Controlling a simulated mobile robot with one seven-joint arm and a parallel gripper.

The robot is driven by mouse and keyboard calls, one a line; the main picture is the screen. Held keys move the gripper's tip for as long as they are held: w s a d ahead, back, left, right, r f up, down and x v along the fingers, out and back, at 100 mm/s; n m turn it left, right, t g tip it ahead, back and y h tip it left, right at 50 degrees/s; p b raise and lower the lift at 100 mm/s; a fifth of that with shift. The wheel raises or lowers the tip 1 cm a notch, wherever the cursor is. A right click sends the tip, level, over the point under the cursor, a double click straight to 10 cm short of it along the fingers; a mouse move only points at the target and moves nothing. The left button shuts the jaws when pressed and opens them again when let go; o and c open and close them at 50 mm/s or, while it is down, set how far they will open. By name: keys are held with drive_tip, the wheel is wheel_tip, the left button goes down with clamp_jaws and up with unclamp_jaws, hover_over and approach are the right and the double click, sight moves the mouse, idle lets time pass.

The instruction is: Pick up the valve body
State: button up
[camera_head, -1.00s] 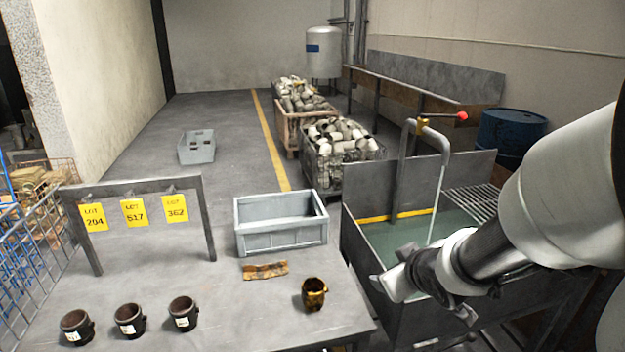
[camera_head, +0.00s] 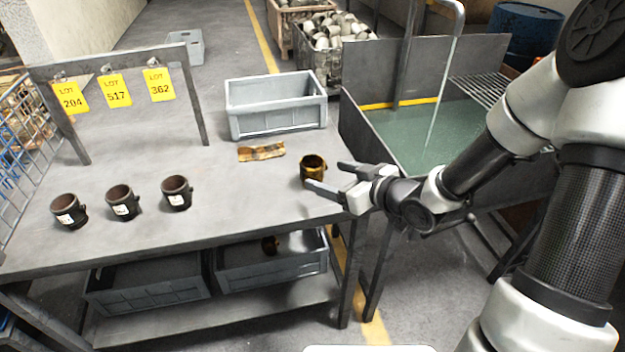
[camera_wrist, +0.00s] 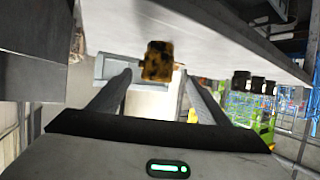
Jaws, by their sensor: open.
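The valve body, an oily yellow-brown cup-shaped casting (camera_head: 313,168), stands upright near the right end of the grey table (camera_head: 240,205). My gripper (camera_head: 326,176) is open and empty at the table's right edge, its fingers pointing left towards this casting. In the wrist view the casting (camera_wrist: 158,62) appears upside down, centred between the spread fingertips (camera_wrist: 158,80). It seems just beyond them; contact cannot be told. Three dark castings with white labels (camera_head: 69,211) (camera_head: 123,202) (camera_head: 177,192) stand in a row at the left of the table.
A frame with yellow lot tags (camera_head: 116,91) stands at the back left. A water-filled sink (camera_head: 430,135) is at the right. Crates (camera_head: 150,294) fill the lower shelf.

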sight(319, 168)
drive_tip(key=b+x, duration=0.1)
drive_tip(key=x, duration=0.3)
drive_tip(key=b+x, duration=0.1)
drive_tip(key=x, duration=0.3)
drive_tip(key=shift+w+d+r, duration=0.1)
drive_tip(key=shift+w+r, duration=0.1)
drive_tip(key=shift+w, duration=0.05)
drive_tip(key=shift+r, duration=0.1)
drive_tip(key=c, duration=1.3)
